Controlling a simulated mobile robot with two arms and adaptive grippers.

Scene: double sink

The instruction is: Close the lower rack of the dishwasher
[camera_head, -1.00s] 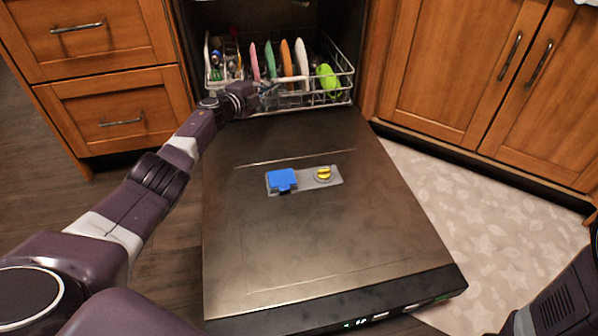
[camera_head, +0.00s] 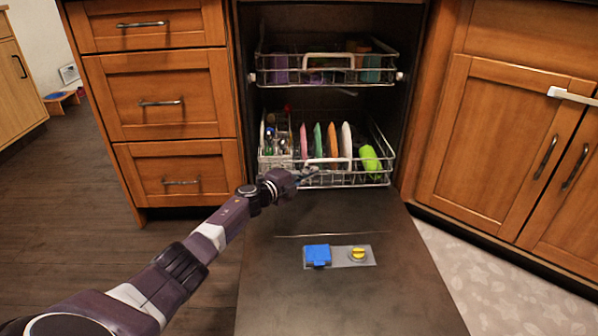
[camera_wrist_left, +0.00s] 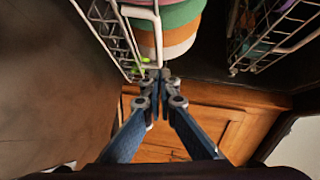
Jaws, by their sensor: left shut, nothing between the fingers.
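The lower rack (camera_head: 375,178) holds upright colored plates, cutlery at left and a green item at right. It sits inside the dishwasher (camera_head: 414,110), its front wires close to the base of the open door (camera_head: 350,300). My left gripper (camera_head: 309,172) is shut and empty at the front of this rack, beside its white handle (camera_head: 327,160). I cannot tell whether it touches the rack. In the left wrist view the closed fingertips (camera_wrist_left: 160,76) point toward the rack's white wires (camera_wrist_left: 110,35) and the plates (camera_wrist_left: 170,22). My right gripper is out of view.
The upper rack (camera_head: 385,72) with dishes is inside above. The door lies lowered in front, with a blue dispenser lid (camera_head: 317,254) and a yellow cap (camera_head: 358,254). Wooden drawers (camera_head: 165,100) stand left, cabinets (camera_head: 500,140) right.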

